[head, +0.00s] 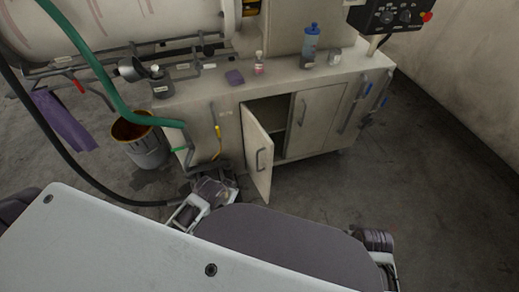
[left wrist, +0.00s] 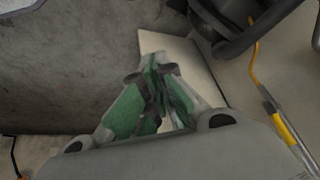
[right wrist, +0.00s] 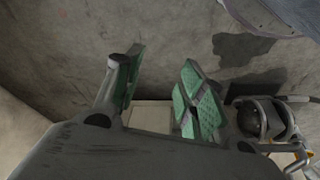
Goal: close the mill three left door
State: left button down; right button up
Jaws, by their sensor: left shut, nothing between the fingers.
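The mill's left cabinet door (head: 254,146) is pale with a grey handle (head: 261,160). It stands ajar, swung out from its left edge, with a dark gap to the cabinet (head: 281,118) on its right. My left gripper (head: 222,188) is low, left of the door on its outer, handle side. In the left wrist view its green-padded fingers (left wrist: 157,75) are shut and empty, in front of a pale panel (left wrist: 185,60), apparently the door; contact cannot be told. My right gripper (right wrist: 160,75) is open and empty above the floor; its fingers are hidden in the head view.
The neighbouring door (head: 316,120) is shut. A bucket (head: 145,148), a green hose (head: 100,75) and a black hose (head: 75,170) are at the left. A yellow-ended line (head: 217,140) hangs beside the door. Bottles and small items stand on top. Floor at the right (head: 440,170) is clear.

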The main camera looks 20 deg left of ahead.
pick_arm(q)
jog(key=w+d+r+m+t+h+b, duration=0.2)
jog(key=w+r+m+t+h, duration=0.15)
jog(key=w+r+t, duration=0.35)
jog(key=a+r+m+h, duration=0.3)
jog(key=a+h, duration=0.3)
jog(key=h, duration=0.3)
jog(key=shift+w+t, duration=0.15)
jog(key=shift+t, duration=0.15)
pick_arm(e)
jog(key=s+f, duration=0.3)
jog(key=f, duration=1)
jog(key=s+d+f, duration=0.1)
jog(key=s+f, duration=0.3)
jog(key=f, duration=0.9)
jog(key=shift+s+f+g, duration=0.15)
jog(key=shift+f+g, duration=0.2)
jog(key=shift+g, duration=0.05)
pick_arm(q)
jog(key=shift+w+r, duration=0.1)
jog(key=shift+w, duration=0.05)
pick_arm(e)
jog(key=shift+r, duration=0.1)
